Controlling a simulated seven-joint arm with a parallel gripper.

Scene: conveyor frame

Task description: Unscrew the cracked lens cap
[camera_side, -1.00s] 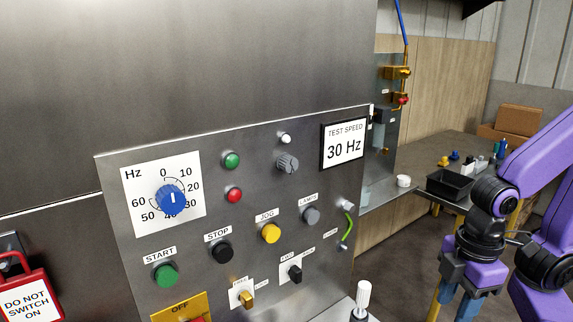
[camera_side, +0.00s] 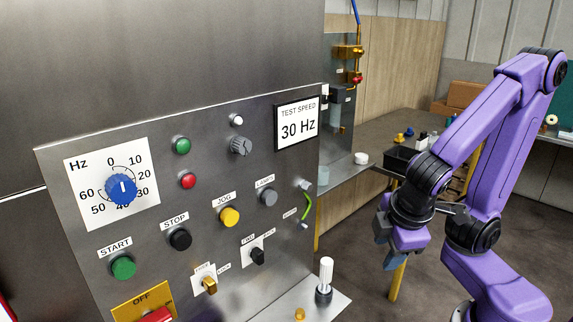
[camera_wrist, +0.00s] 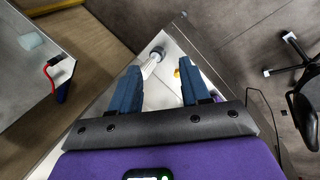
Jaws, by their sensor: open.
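The control panel carries a green lens (camera_side: 182,145), a red lens (camera_side: 188,181) and a small white dome (camera_side: 236,119). No crack shows at this size, so I cannot tell which lens cap is the cracked one. My gripper (camera_side: 398,250) hangs to the right of the panel, well apart from it, with its fingers pointing down. In the wrist view my gripper (camera_wrist: 158,82) has its two blue fingers spread, with nothing held between them. No lens shows in the wrist view.
A white-handled tool (camera_side: 326,278) stands on the metal ledge below the panel; it also shows in the wrist view (camera_wrist: 152,62). A small brass-coloured piece (camera_side: 300,314) is near it. A black bin (camera_side: 400,159) and a white round piece (camera_side: 361,158) are on the bench behind.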

